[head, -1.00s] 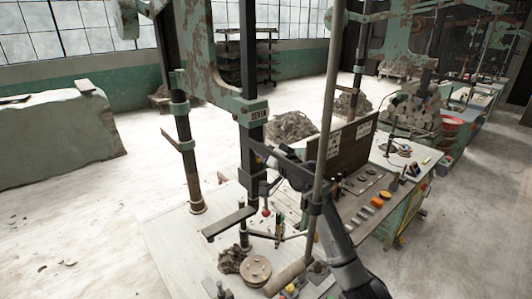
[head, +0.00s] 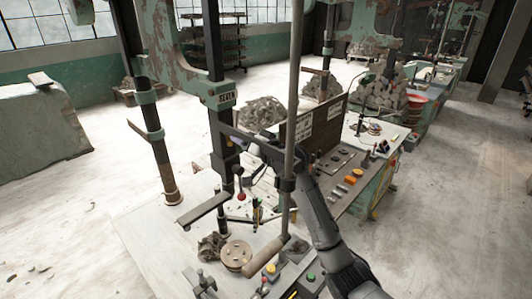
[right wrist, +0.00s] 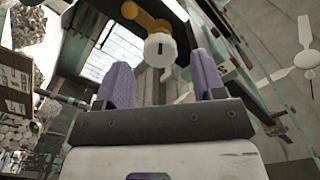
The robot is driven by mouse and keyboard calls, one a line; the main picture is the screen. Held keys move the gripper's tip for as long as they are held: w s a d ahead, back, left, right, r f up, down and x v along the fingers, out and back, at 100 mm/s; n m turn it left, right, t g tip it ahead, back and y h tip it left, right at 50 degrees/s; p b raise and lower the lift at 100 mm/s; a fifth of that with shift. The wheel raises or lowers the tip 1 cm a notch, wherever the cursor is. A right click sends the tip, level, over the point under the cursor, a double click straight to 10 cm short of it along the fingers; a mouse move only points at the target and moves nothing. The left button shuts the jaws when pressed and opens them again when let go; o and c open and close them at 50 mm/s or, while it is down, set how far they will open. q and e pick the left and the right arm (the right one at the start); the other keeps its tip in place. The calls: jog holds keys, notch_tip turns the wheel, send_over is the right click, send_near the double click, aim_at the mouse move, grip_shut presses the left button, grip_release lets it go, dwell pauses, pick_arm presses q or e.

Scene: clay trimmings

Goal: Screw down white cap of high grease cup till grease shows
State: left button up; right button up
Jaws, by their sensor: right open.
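The white cap (right wrist: 160,50) is a round white disc with a dark slot, on an orange-yellow grease cup (right wrist: 146,17), in the right wrist view. It appears between and beyond the two purple fingers of my right gripper (right wrist: 163,78), slightly toward the right finger. The fingers are apart with nothing between them, and no contact with the cap shows. In the head view my right gripper (head: 240,140) is up beside the dark press column, partly confused with it. The cap cannot be made out there. No grease is visible. My left gripper is not in view.
A thin upright pole (head: 292,110) crosses in front of my right arm. The green press head (head: 185,60) stands above left. The press table (head: 150,235) holds a round wooden disc (head: 236,255) and clay scraps (head: 211,246). A dark sign board (head: 318,130) stands behind right.

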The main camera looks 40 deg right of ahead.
jog(key=s+b, duration=0.2)
jog(key=s, duration=0.8)
jog(key=shift+d, duration=0.15)
jog(key=shift+w, duration=0.1)
